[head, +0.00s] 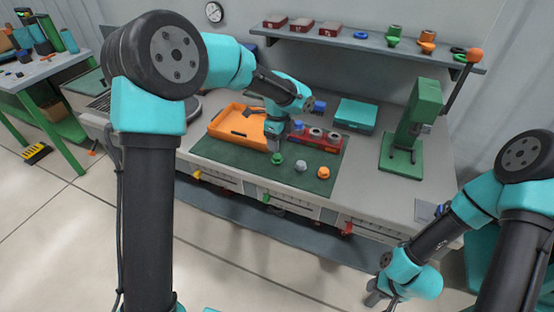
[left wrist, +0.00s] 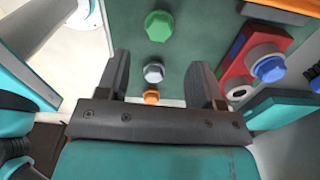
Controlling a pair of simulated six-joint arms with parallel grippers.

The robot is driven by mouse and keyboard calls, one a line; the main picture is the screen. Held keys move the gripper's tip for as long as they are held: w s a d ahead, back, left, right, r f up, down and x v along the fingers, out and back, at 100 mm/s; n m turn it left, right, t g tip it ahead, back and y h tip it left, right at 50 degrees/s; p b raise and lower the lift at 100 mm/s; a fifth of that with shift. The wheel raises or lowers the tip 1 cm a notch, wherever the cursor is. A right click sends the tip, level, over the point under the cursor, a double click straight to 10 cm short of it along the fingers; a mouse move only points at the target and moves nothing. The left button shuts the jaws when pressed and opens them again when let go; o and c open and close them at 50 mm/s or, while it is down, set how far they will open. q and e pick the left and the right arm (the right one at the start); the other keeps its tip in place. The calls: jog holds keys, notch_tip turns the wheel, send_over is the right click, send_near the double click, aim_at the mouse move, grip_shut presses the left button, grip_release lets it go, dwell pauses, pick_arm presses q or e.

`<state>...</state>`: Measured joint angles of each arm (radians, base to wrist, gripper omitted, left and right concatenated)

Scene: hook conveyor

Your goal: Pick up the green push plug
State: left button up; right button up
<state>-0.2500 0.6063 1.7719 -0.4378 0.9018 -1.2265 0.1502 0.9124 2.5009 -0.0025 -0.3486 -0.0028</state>
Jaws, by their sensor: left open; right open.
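The green push plug (head: 277,159) stands on the dark green mat (head: 225,152), at the left end of a row with a grey plug (head: 300,166) and an orange plug (head: 323,173). In the left wrist view the green plug (left wrist: 158,26) is at the top, beyond the fingertips. The grey plug (left wrist: 154,72) and orange plug (left wrist: 151,97) show between the fingers. My left gripper (head: 275,147) is open and empty, just above and behind the green plug in the head view. My right gripper (head: 373,294) is open, low at the right, away from the mat.
A red block with round sockets (head: 328,143) stands behind the plugs. An orange tray (head: 215,130) lies to the left, a teal box (head: 356,113) behind. A green press (head: 412,125) stands at the right.

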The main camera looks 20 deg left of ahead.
aim_at(277, 156)
pick_arm(q)
jog(key=shift+f, duration=1.45)
jog(key=shift+a+f, duration=0.15)
jog(key=shift+f, duration=2.45)
jog(key=c, duration=0.8)
jog(key=shift+r, duration=0.1)
jog(key=shift+c, duration=0.2)
